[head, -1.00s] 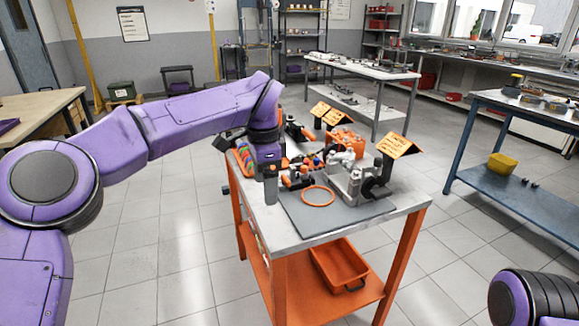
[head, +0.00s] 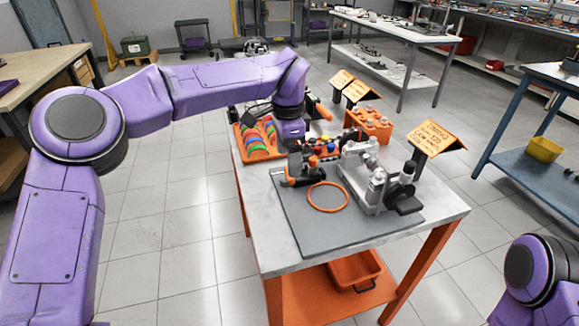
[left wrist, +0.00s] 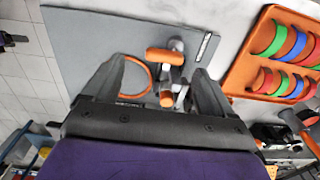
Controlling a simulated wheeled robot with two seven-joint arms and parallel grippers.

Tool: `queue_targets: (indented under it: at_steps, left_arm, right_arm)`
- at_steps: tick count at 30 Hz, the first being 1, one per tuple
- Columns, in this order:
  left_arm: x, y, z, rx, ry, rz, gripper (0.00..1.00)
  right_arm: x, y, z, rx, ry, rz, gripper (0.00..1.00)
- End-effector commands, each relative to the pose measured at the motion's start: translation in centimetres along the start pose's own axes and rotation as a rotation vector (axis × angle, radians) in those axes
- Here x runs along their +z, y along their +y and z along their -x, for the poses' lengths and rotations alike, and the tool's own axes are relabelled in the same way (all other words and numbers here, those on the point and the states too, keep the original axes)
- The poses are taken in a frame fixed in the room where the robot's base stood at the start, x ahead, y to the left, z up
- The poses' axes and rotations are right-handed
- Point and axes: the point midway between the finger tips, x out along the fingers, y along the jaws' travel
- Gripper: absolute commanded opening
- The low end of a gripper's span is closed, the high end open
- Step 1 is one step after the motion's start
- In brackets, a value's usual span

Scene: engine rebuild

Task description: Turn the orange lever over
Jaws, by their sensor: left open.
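The orange lever (left wrist: 165,56) shows in the left wrist view as an orange bar on a small grey mount, with a second orange end (left wrist: 166,99) nearer me. It lies between the spread fingers of my left gripper (left wrist: 158,92), which is open and apparently empty. In the head view my left gripper (head: 294,160) points down over the back left of the grey mat, close to a small orange and black fixture (head: 308,177). The fingers partly hide this fixture, and I cannot tell whether they touch it. My right gripper is out of view.
An orange ring (head: 328,211) lies on the grey mat (head: 300,236), beside a grey metal engine assembly (head: 366,180). An orange tray (head: 239,140) of coloured rings stands behind left. An orange block (head: 371,126) and sign stands (head: 437,137) are at the back right.

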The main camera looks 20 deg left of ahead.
Motion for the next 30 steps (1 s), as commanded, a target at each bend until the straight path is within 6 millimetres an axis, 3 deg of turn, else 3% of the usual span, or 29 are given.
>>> queue_targets:
  at_steps: [3,6,16,17,21,22,30]
  left_arm:
    - [-0.1,-0.1,-2.6,0.005,-0.005,0.000,0.85]
    - [-0.1,-0.2,-4.0,0.005,-0.005,0.001,0.85]
    - [-0.1,-0.2,-4.8,0.003,-0.003,0.001,0.85]
    - [-0.1,-0.2,-4.8,0.003,-0.003,0.001,0.82]
    - [-0.1,-0.2,-4.8,0.003,-0.003,0.001,0.36]
    - [-0.1,-0.2,-4.8,0.003,-0.003,0.001,0.29]
    - [-0.1,-0.2,-4.8,0.002,-0.002,-0.016,0.29]
  right_arm:
    - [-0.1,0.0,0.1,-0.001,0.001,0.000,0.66]
    - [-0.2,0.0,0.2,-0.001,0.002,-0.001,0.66]
    - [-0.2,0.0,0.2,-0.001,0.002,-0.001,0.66]
    - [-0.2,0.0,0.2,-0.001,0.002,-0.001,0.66]
    - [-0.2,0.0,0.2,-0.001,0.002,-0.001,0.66]
    - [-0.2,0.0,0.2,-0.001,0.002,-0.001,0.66]
    - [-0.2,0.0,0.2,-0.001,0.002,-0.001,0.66]
